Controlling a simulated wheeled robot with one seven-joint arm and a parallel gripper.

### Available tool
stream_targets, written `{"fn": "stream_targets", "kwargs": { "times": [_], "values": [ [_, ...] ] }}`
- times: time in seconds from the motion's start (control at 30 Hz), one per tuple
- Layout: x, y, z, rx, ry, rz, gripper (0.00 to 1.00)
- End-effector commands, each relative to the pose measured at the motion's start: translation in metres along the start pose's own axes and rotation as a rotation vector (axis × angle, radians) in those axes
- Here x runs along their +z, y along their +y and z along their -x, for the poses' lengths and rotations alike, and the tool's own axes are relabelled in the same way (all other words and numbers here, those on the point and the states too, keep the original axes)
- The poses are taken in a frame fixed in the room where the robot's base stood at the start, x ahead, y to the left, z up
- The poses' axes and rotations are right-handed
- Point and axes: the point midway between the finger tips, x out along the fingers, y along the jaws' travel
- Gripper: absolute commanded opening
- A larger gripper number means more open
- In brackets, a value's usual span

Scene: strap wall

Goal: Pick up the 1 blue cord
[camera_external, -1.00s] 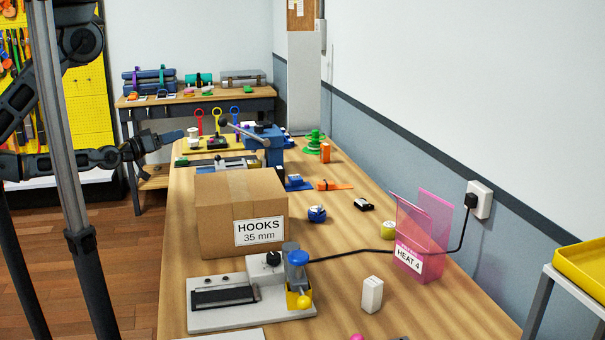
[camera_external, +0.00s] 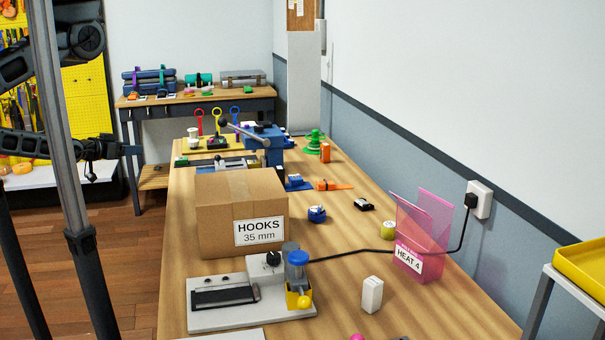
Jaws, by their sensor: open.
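No blue cord can be told for sure. A small round blue item (camera_external: 316,213) with a pale patch sits on the long workbench (camera_external: 350,240), right of the cardboard box. It may be a coil of cord, but it is too small to tell. A flatter blue item (camera_external: 298,183) lies further back, near the blue vise. My gripper (camera_external: 134,150) is at the left, over the floor and short of the bench's left edge. It is open, seen from the side, with nothing visible in it. It touches none of the bench items.
A cardboard box (camera_external: 215,215) labelled HOOKS blocks the bench's left middle. A blue vise (camera_external: 262,140) with a long handle stands behind it. A heat sealer (camera_external: 250,295) is in front, its black cable running to the wall socket past a pink holder (camera_external: 408,262).

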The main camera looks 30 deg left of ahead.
Motion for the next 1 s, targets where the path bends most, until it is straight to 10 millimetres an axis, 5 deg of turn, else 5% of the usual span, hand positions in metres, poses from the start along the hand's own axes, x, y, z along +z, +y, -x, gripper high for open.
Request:
{"fn": "stream_targets", "kwargs": {
  "times": [0.2,0.57,0.77,1.0],
  "values": [
    [0.0,0.0,0.0,0.001,0.0,0.001,0.86],
    [0.006,0.003,-0.012,0.008,-0.001,0.084,0.86],
    [0.03,0.028,-0.066,0.067,-0.04,0.481,0.86],
    [0.044,0.091,-0.143,0.211,-0.178,1.043,0.86]
  ]
}}
